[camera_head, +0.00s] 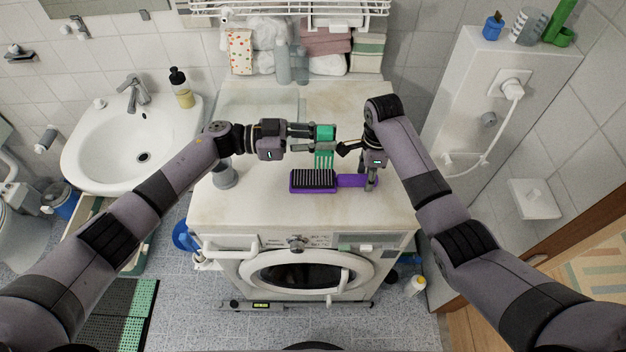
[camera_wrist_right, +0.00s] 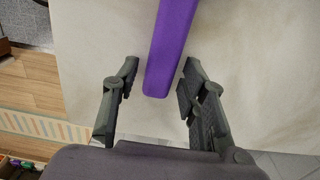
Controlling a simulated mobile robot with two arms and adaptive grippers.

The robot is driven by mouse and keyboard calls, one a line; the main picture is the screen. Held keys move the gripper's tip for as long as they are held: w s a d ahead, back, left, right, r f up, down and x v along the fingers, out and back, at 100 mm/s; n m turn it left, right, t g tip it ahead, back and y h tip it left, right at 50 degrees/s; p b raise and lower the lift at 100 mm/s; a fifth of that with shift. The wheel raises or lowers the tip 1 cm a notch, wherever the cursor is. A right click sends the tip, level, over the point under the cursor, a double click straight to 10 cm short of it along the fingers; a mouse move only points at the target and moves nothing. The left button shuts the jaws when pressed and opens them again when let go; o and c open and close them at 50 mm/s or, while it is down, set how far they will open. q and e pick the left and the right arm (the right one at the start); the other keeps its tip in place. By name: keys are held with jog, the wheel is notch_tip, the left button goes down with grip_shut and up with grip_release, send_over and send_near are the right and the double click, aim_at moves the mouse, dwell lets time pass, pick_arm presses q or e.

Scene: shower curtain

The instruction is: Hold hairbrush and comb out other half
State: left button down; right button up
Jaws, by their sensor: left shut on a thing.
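A purple hairbrush (camera_head: 357,181) with dark bristles lies on the counter top, bristles to the left and handle to the right. My left gripper (camera_head: 314,131) is shut on a green comb (camera_head: 324,158). The comb's teeth point down, at or just behind the far edge of the bristles; whether they touch I cannot tell. My right gripper (camera_head: 370,184) is over the handle's right end. In the right wrist view, its open fingers (camera_wrist_right: 160,70) stand on either side of the purple handle (camera_wrist_right: 172,45), with a gap visible at each side.
The counter top (camera_head: 250,205) is above a washing machine (camera_head: 305,270). A grey cup (camera_head: 224,175) stands at its left. Bottles (camera_head: 283,65) and folded towels (camera_head: 325,40) are at the back. A sink (camera_head: 140,150) is at left. The counter's front right is clear.

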jog(key=shift+o, duration=0.6)
jog(key=shift+r, duration=0.1)
jog(key=shift+r, duration=0.4)
notch_tip(320, 180, up, 11)
